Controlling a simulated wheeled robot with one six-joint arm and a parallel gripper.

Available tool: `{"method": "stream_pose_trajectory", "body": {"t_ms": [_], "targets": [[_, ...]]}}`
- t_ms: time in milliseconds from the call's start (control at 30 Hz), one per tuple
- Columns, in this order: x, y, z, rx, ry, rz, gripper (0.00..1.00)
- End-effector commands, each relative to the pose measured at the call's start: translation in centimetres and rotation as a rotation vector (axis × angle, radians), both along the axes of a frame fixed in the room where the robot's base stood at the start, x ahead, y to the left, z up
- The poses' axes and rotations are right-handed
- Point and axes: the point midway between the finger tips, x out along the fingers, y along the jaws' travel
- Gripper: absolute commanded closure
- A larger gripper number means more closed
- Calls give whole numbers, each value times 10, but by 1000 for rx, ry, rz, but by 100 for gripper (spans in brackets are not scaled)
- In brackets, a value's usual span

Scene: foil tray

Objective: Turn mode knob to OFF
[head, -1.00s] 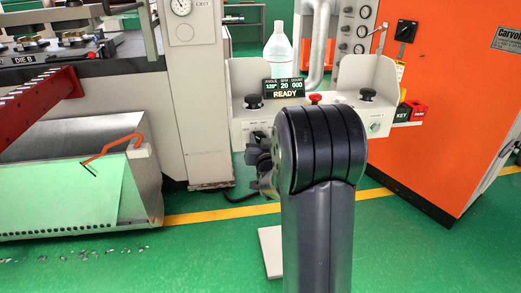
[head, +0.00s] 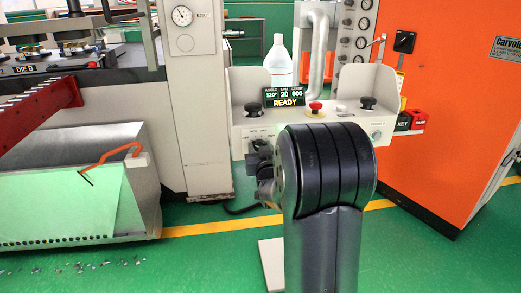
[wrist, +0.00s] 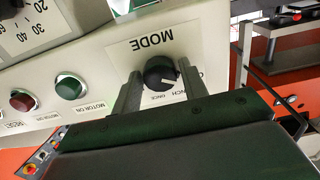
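The mode knob (wrist: 161,72) is a round black knob with a white pointer line, on a pale panel under the upside-down word MODE in the wrist view. The pointer slants toward the lower right. A label reading INCH shows beside it, partly hidden. My gripper (wrist: 161,70) has its two fingers apart, one on each side of the knob. Any gap or touch between fingers and knob is too small to tell. In the head view my gripper (head: 262,165) is at the left front of the control box (head: 355,131); my arm hides part of that face.
A green button (wrist: 69,86) and a red button (wrist: 22,100) are beside the knob. On the box are a red mushroom button (head: 315,107), black palm buttons (head: 367,103) and a display (head: 284,97) reading READY. An orange cabinet (head: 450,120) stands at right.

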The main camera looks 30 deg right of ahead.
Motion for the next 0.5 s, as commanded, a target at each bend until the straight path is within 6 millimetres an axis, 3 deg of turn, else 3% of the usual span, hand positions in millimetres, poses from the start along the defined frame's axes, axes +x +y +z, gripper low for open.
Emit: {"method": "stream_pose_trajectory", "body": {"t_ms": [167,500], "targets": [[0,0,0,1,1,0,44],[-6,1,0,2,0,0,44]]}}
